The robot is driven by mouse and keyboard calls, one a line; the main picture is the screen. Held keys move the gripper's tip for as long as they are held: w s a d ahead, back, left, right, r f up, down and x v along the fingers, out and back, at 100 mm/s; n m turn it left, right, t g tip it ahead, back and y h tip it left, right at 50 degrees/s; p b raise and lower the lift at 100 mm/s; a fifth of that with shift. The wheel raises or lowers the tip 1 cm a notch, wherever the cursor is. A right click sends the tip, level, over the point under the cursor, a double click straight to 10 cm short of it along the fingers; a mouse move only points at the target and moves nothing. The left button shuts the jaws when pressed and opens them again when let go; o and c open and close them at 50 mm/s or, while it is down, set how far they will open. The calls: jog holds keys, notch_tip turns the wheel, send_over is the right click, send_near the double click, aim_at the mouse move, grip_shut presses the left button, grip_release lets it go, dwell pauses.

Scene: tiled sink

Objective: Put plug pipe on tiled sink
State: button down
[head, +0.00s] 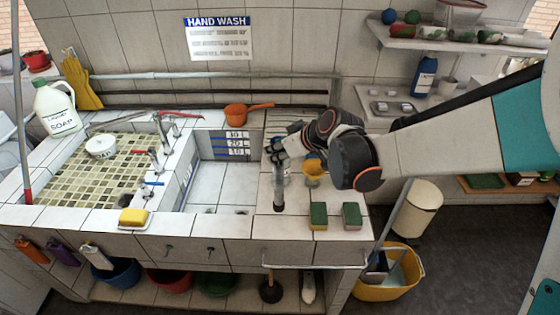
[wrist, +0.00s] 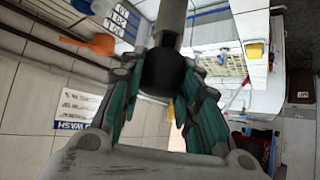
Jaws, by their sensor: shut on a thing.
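The plug pipe (head: 279,188) is a thin grey upright tube with a dark lower end, over the counter section right of the deep basin in the head view. My gripper (head: 277,150) is shut around its upper end. In the wrist view the teal-padded fingers (wrist: 165,95) close on both sides of the black end of the plug pipe (wrist: 171,22). I cannot tell whether its lower end touches the counter. The tiled sink (head: 75,219) has a white deep basin with level marks and a shallow green-tiled basin at left.
An orange pan (head: 240,115) sits behind the deep basin. A yellow sponge (head: 133,217) lies on the front rim. Red-handled taps (head: 180,116) stand between the basins.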

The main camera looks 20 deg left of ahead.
aim_at(279, 181)
notch_tip(279, 181, down, 4)
jog(key=shift+r+b, duration=0.1)
jog(key=shift+b, duration=0.95)
jog(key=shift+r, duration=0.1)
jog(key=c, duration=1.6)
grip_release()
jog(key=shift+f, duration=0.2)
jog(key=o, duration=0.4)
jog(key=shift+r, duration=0.1)
